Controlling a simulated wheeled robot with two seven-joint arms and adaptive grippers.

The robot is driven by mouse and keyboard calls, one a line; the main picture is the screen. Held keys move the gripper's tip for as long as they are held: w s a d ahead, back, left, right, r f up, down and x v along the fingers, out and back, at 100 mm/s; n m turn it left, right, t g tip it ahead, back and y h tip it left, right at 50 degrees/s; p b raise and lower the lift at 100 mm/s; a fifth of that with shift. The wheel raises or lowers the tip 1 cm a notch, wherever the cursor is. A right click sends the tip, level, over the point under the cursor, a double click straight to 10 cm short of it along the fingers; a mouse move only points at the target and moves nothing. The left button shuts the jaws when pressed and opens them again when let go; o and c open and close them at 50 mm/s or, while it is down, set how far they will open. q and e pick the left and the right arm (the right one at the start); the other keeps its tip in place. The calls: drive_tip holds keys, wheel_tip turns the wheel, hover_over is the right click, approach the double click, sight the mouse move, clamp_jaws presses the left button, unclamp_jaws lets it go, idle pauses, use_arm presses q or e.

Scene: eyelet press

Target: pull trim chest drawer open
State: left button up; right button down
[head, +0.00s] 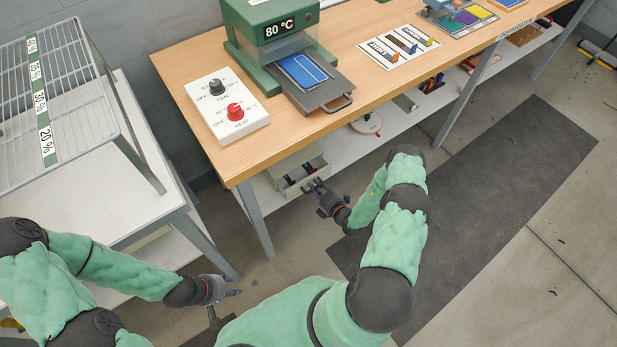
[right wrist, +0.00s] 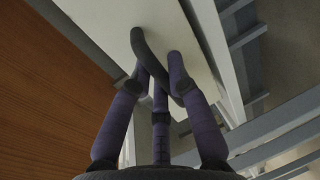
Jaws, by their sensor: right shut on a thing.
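The trim chest drawer (head: 291,190) is a pale box front on the shelf under the table, with a few dark items visible inside behind it. How far it stands out is hard to tell. My right gripper (head: 316,187) is at the drawer's front. In the right wrist view, its fingers (right wrist: 160,85) are closed around the dark curved handle (right wrist: 142,42) on the pale drawer front (right wrist: 110,15). My left gripper (head: 232,291) is low at the left, away from the drawer, and its jaw opening is too small to judge.
The wooden table (head: 285,125) above carries a white control box (head: 228,108) and a green press (head: 268,40). A table leg (head: 256,220) stands just left of the drawer. A wire rack (head: 60,100) stands at the left. Floor with a dark mat (head: 500,190) lies in front.

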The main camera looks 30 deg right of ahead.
drive_tip(key=f+v, duration=0.1)
drive_tip(key=v, duration=0.8)
drive_tip(key=shift+s+f+p, duration=0.2)
drive_tip(key=shift+f+p, duration=0.2)
drive_tip(key=shift+f, duration=0.05)
drive_tip(key=c, duration=1.4)
unclamp_jaws()
drive_tip(key=shift+s, duration=0.1)
drive_tip(key=v, duration=1.1)
drive_tip(key=shift+s+r, duration=0.15)
drive_tip(key=shift+s, duration=0.25)
drive_tip(key=shift+a, duration=0.1)
